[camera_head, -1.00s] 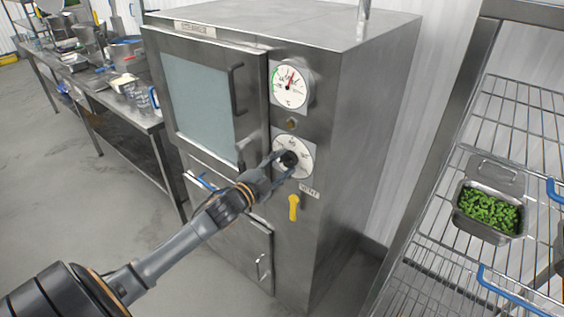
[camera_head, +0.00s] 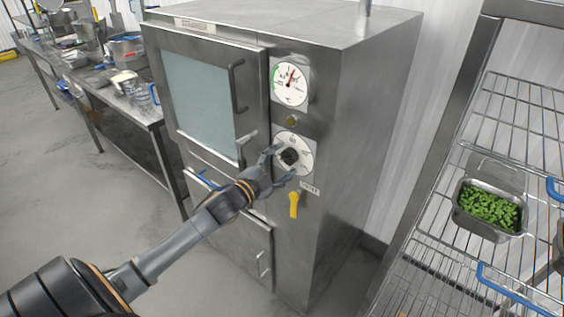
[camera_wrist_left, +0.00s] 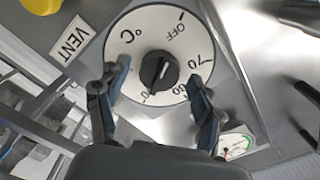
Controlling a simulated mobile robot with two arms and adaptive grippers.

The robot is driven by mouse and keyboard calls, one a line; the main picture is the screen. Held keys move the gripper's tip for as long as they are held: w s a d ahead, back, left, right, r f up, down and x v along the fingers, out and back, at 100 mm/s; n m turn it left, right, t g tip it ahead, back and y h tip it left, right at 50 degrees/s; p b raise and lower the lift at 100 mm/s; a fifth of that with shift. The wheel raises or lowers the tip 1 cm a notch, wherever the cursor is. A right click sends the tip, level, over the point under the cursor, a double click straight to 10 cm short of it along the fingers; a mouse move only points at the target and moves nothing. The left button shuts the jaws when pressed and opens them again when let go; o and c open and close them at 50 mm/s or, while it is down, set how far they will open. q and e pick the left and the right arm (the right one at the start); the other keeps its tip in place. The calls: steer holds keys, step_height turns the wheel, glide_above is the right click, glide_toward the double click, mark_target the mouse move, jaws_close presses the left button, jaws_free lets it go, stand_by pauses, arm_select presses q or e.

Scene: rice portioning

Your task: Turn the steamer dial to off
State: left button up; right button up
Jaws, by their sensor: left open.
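The steamer (camera_head: 335,130) is a tall steel cabinet with a glazed door. Its dial has a white face (camera_head: 306,147) and a black knob (camera_head: 290,156) below the round gauge. In the left wrist view the knob (camera_wrist_left: 158,72) sits mid-face, and OFF is printed at the upper right of the dial face (camera_wrist_left: 140,30). A pale line marks the knob; which end points is unclear. My left gripper (camera_head: 279,165) is open in front of the dial. Its fingertips (camera_wrist_left: 160,78) stand on either side of the knob, apart from it. My right gripper is not in view.
A yellow handle (camera_head: 294,205) hangs below the dial, near the VENT label (camera_wrist_left: 73,40). The door handle (camera_head: 238,87) stands out left of the gauge (camera_head: 290,83). A wire rack with a pan (camera_head: 481,234) of green food stands at the right.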

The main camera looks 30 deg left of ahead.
arm_select(q)
steer(key=shift+s, duration=0.15)
steer(key=s, duration=1.1)
steer(key=shift+s+a, duration=0.35)
steer(key=shift+a, duration=0.1)
steer(key=s+a+f+n+g+y+b, duration=0.1)
steer(key=s+f+n+g, duration=0.15)
steer(key=f, duration=0.95)
steer(key=s+a+f+n+g+y, duration=0.1)
steer(key=s+f+n+g, duration=0.2)
steer(key=f, duration=0.9)
steer(key=s+a+f+n+g+y+b, duration=0.15)
steer(key=s+f, duration=0.25)
steer(key=f, duration=0.8)
steer(key=s+d+f+n+g+h, duration=0.1)
steer(key=s+d+f+g, duration=0.3)
steer(key=s+f, duration=0.45)
steer(key=s+d+f+n+g, duration=0.1)
steer(key=s+d+f+g, duration=0.1)
steer(key=s+d+f, duration=0.65)
steer(key=s+d+f+g+h+b, duration=0.1)
steer(key=s+d+f+g, duration=0.3)
steer(key=s+f, duration=0.5)
steer(key=s+d, duration=0.2)
steer(key=s, duration=0.2)
steer(key=shift+d+n+b, duration=0.15)
steer(key=shift+n+b, duration=0.15)
